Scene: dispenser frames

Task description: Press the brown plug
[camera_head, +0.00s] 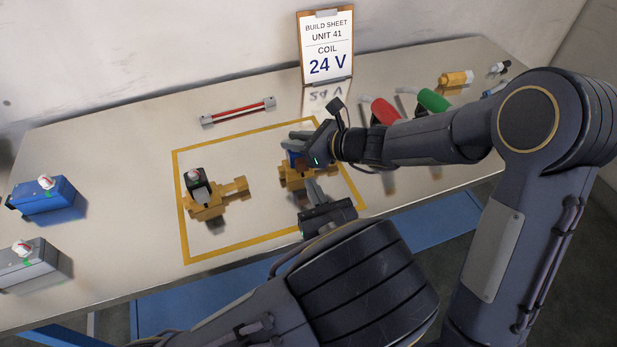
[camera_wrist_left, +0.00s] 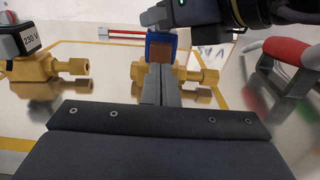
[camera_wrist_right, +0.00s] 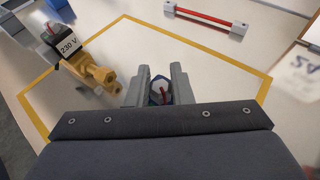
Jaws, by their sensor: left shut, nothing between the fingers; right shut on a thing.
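The brown plug (camera_wrist_left: 160,50) shows in the left wrist view, in the near face of a blue coil block (camera_wrist_left: 152,37). The blue block sits at a brass valve (camera_wrist_left: 192,76) and also shows in the head view (camera_head: 293,158). My right gripper (camera_wrist_right: 159,75) is shut on the blue block, whose top shows a red and white detail (camera_wrist_right: 160,90). My left gripper (camera_wrist_left: 161,70) is shut and empty, its fingertips just in front of and below the brown plug. I cannot tell whether they touch it. In the head view the plug is hidden.
A second brass valve (camera_head: 208,208) with a black 230 V coil (camera_head: 195,178) stands left inside the yellow outline. Red-handled (camera_head: 385,110) and green-handled (camera_head: 433,100) tools lie right. A build sheet (camera_head: 327,50) reads 24 V. Blue (camera_head: 45,203) and grey (camera_head: 35,268) boxes stand left.

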